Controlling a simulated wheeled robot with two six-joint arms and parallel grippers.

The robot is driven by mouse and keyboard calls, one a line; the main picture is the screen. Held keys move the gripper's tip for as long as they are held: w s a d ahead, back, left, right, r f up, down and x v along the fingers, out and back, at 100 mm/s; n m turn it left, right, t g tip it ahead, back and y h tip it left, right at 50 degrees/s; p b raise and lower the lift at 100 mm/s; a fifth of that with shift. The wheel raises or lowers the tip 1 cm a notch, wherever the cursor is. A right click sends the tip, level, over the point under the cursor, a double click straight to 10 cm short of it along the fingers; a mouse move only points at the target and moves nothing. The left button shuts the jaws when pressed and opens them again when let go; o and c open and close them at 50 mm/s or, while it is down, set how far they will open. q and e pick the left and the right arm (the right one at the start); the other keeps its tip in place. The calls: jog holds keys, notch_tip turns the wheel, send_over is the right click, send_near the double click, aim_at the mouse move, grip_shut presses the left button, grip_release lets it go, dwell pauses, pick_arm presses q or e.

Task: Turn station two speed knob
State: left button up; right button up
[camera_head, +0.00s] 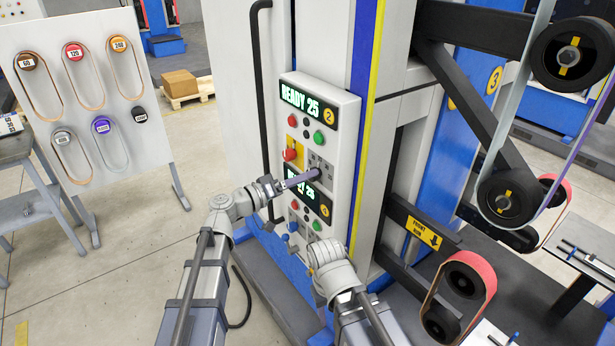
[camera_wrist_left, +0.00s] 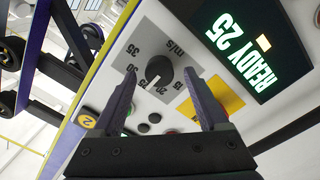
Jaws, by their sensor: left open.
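The station two panel is the upper box (camera_head: 327,143), with a yellow "2" and a screen reading READY 25. Its speed knob (camera_head: 317,174) is small, round and dark. My left gripper (camera_head: 305,181) is open in front of the knob. In the left wrist view the fingers (camera_wrist_left: 163,97) stand on either side of it with gaps. My right arm shows low in the head view, but its gripper jaws do not.
A second panel with a green-lit screen (camera_head: 317,199) is just below. Red (camera_head: 292,120) and green (camera_head: 318,138) buttons and a red stop knob (camera_head: 289,155) are close by. A black vertical pipe (camera_head: 262,80) runs left of the panels. Belt rollers (camera_head: 508,198) stand at right.

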pick_arm(q)
jog(key=shift+x, duration=0.85)
jog(key=shift+c, duration=0.2)
grip_shut()
